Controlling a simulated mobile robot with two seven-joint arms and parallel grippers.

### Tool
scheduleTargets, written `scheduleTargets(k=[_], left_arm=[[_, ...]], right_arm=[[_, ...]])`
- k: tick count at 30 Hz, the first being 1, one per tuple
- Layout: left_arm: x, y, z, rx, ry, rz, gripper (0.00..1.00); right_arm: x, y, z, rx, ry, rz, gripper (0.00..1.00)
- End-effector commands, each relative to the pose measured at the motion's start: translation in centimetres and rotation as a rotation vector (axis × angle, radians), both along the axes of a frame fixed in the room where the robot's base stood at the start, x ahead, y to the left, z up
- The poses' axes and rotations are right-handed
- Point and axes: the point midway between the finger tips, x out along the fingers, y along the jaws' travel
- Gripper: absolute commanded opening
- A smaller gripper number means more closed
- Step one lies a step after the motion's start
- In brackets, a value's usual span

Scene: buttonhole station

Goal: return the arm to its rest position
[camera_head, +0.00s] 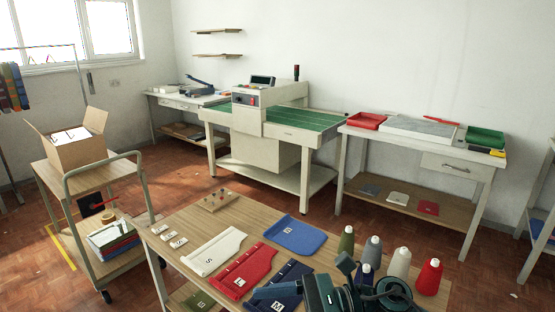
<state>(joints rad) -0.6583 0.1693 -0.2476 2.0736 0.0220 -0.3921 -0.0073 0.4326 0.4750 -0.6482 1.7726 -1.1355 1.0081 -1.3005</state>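A dark teal and black arm of mine, which looks like the right one (345,292), shows at the bottom edge, right of the middle. It is over the near part of the wooden table (180,226), in front of the thread cones. Its fingertips cannot be made out, so I cannot tell whether its gripper is open or shut, or holds anything. It hides part of a dark blue garment piece (284,283) and the table's near edge. My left gripper is not in view.
White (214,250), red (244,269) and blue (300,235) garment pieces lie on the table. Several thread cones, including a red one (429,277), stand close by the arm. A trolley (66,178) stands left; a green-topped machine table (300,118) stands behind.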

Motion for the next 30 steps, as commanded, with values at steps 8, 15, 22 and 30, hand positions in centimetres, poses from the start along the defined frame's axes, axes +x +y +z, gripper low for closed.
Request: scheduleTargets(k=[8,15,22,30], left_arm=[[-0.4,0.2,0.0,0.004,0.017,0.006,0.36],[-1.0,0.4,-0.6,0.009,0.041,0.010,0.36],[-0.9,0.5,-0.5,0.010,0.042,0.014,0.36],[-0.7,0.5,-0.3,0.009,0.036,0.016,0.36]], right_arm=[[2.7,-4.4,-1.1,0.738,1.292,-0.417,0.70],[-0.9,-12.3,-14.2,1.427,2.355,-0.670,0.70],[-8.0,-14.8,-21.7,-1.510,-2.265,0.625,0.70],[-9.7,-15.1,-23.1,-1.465,-2.144,0.590,0.70]])
